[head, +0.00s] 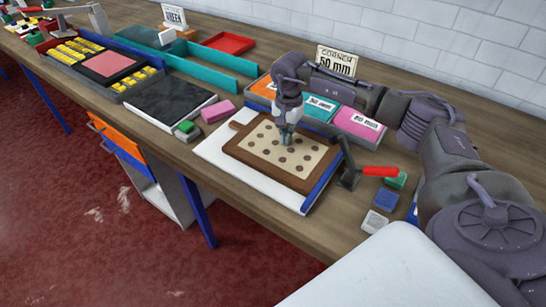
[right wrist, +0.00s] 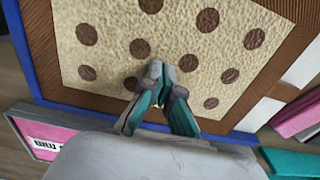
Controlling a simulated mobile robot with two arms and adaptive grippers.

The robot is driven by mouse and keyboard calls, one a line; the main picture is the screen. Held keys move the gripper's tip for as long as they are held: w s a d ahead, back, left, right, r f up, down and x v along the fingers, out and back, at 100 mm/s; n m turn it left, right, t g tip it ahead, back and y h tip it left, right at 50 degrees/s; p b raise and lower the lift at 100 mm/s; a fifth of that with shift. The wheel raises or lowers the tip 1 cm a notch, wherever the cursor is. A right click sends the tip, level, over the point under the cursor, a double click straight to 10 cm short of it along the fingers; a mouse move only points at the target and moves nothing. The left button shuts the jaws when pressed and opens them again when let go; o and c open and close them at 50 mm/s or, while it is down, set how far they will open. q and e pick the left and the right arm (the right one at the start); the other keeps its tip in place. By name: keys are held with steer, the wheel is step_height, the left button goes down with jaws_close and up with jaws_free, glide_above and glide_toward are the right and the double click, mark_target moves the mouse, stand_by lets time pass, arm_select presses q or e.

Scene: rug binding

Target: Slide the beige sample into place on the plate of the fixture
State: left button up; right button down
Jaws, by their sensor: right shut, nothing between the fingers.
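The beige sample (head: 262,151) has brown dots and a brown border, with a brown tab on its left side. It lies flat on the white plate (head: 238,180) of the fixture. Blue rails (head: 322,186) run along the plate's right and back sides. In the right wrist view the brown border looks close against the blue rail (right wrist: 70,110); I cannot tell whether it touches all along. My right gripper (head: 287,138) points down at the sample's back part, shut and empty. Its fingertips (right wrist: 157,70) are over or on the beige face (right wrist: 185,50). My left gripper is out of view.
A black clamp with a red handle (head: 380,171) stands right of the fixture. Orange, teal and pink trays (head: 358,123) and a corner sign (head: 336,62) are behind. A pink block (head: 218,112) and black slab (head: 168,104) lie left. Small blocks (head: 386,199) sit at right.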

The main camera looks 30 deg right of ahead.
steer(key=shift+w+d, duration=0.1)
steer(key=shift+d, duration=0.25)
stand_by(0.3)
steer(key=shift+s+d, duration=0.2)
steer(key=shift+s, duration=0.35)
steer(key=shift+r+p, duration=2.15)
steer(key=shift+r, duration=1.35)
steer(key=shift+f, duration=0.1)
